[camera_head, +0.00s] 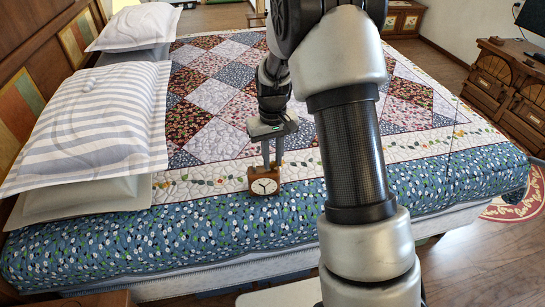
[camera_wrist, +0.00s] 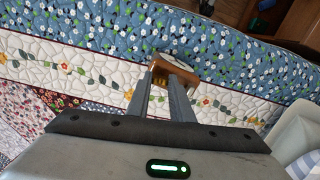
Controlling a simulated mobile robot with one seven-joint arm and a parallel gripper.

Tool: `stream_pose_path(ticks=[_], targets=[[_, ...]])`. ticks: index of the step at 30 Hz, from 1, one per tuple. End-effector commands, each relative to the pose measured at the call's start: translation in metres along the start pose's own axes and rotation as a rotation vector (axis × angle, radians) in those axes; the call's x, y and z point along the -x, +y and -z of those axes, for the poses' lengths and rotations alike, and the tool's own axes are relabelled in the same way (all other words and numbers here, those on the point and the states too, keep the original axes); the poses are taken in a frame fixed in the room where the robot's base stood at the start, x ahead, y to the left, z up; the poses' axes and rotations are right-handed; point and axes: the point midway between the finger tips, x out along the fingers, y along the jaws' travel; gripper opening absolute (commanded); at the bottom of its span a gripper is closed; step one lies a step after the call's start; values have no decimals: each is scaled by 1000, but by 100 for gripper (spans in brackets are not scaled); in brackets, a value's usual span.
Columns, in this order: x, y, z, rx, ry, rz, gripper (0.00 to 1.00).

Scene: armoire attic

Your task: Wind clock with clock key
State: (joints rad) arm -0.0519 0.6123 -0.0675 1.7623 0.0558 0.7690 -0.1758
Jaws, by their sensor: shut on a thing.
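A small brown wooden clock (camera_head: 263,187) with a round white face and dark hands is at the front part of the bed's quilt. My gripper (camera_head: 270,166) reaches down from above and is shut on the clock's upper part. The clock is roughly upright in the head view, its face turned toward that camera. I cannot tell whether it rests on the quilt or hangs just above it. In the wrist view the clock (camera_wrist: 178,56) is at the tips of my gripper (camera_wrist: 164,76), its face seen edge-on. I cannot make out a clock key in either view.
The bed with its patchwork quilt (camera_head: 215,92) fills the middle. Striped pillows (camera_head: 95,120) lie at the left by the wooden headboard (camera_head: 40,75). A wooden dresser (camera_head: 505,85) stands at the right. Much of the quilt left of my arm is clear.

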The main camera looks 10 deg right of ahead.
Motion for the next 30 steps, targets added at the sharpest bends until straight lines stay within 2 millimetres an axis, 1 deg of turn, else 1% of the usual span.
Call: stream_pose_path(ticks=[6,19,20,22,23,30], targets=[[1,0,1,-34,2,0,0],[1,0,1,-36,2,0,0],[1,0,1,-36,2,0,25],[1,0,1,-36,2,0,37],[1,0,0,-36,2,0,39],[0,0,0,-36,1,0,39]])
